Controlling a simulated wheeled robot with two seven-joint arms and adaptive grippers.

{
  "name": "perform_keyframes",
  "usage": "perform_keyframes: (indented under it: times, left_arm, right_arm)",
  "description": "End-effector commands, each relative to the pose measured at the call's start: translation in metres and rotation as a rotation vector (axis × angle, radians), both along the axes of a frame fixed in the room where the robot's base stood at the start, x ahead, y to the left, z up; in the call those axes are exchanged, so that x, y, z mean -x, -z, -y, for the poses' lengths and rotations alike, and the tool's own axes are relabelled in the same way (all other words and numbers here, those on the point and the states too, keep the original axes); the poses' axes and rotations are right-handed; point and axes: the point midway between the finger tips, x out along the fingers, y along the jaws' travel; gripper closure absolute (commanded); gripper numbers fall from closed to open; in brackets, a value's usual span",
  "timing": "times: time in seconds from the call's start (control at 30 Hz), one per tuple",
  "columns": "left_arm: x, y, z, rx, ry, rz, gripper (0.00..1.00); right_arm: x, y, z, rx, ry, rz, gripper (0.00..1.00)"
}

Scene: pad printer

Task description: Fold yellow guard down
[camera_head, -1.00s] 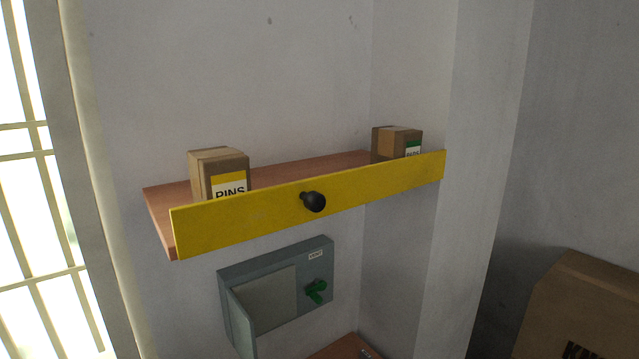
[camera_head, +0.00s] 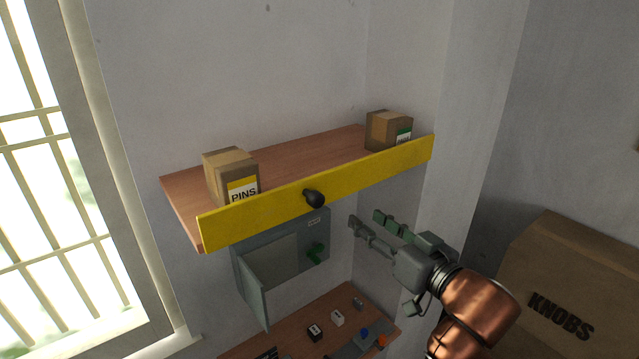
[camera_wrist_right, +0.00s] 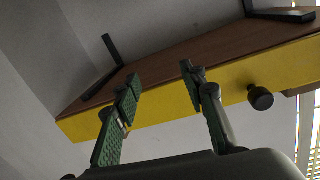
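The yellow guard (camera_head: 375,172) is a long flat board standing upright along the front edge of a wooden shelf (camera_head: 290,163). A black round knob (camera_head: 314,198) sits on its front face near the middle. My right gripper (camera_head: 364,218) is open and empty, in front of and below the guard, to the right of the knob. In the right wrist view the gripper (camera_wrist_right: 158,85) has its two fingers apart, with the guard (camera_wrist_right: 165,102) behind them and the knob (camera_wrist_right: 260,97) to the right. My left gripper is not in view.
A box marked PINS (camera_head: 230,175) and another box (camera_head: 388,131) stand on the shelf behind the guard. Below hangs a grey cabinet (camera_head: 282,257) with an open door and green handle. A lower bench (camera_head: 290,330) holds small items. A KNOBS box (camera_head: 570,280) stands right.

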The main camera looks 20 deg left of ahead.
Motion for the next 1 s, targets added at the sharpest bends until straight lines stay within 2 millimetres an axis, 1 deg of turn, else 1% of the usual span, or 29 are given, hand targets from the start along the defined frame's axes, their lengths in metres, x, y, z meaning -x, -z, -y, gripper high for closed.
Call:
perform_keyframes:
  times: [0.03,0.1,0.2,0.3,0.37,0.47,0.8,0.9,1.0]
  left_arm:
    - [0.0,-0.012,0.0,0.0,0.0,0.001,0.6]
    - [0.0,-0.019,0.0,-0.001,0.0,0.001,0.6]
    - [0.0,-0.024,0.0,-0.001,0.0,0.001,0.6]
    - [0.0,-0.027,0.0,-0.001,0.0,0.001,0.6]
    - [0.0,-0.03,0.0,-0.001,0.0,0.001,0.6]
    - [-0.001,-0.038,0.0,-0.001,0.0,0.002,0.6]
    - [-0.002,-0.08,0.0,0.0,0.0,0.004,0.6]
    - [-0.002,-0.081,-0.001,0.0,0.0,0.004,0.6]
    - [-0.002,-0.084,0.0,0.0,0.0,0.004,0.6]
  right_arm:
    - [0.034,-0.036,-0.009,0.012,-0.037,0.049,0.61]
    - [0.069,-0.06,-0.017,0.027,-0.074,0.09,0.61]
    - [0.104,-0.078,-0.023,0.045,-0.108,0.127,0.61]
    - [0.119,-0.085,-0.026,0.053,-0.122,0.144,0.61]
    - [0.122,-0.086,-0.027,0.055,-0.124,0.146,0.61]
    - [0.119,-0.087,-0.03,0.054,-0.126,0.145,0.61]
    - [0.106,-0.088,-0.047,0.054,-0.126,0.144,0.61]
    - [0.093,-0.086,-0.063,0.053,-0.126,0.143,0.61]
    - [0.085,-0.085,-0.074,0.053,-0.126,0.145,0.61]
